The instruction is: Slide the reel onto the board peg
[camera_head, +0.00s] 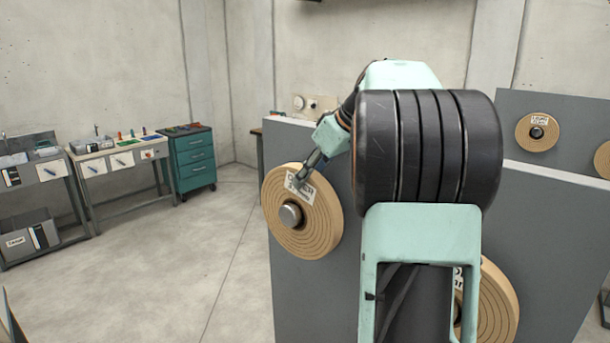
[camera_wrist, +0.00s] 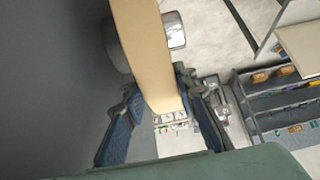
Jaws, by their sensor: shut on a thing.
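The tan reel (camera_head: 322,225) with a white label stands upright at the grey board (camera_head: 320,290). The round metal end of the peg (camera_head: 290,215) shows at the reel's centre and sticks out past its front face. In the wrist view the reel (camera_wrist: 142,50) is seen edge-on, with the peg end (camera_wrist: 174,30) to its right. A grey round collar (camera_wrist: 117,45) lies between the reel and the board. My gripper (camera_head: 304,176) is shut on the reel's rim; its fingers (camera_wrist: 158,92) lie on either side of it.
Another reel (camera_head: 495,310) is on the board at lower right, partly behind my arm. Reels also hang at the back right (camera_head: 537,132) and at the right edge (camera_head: 603,160). Benches (camera_head: 115,165) and a teal cabinet (camera_head: 190,160) stand far left. The floor between is clear.

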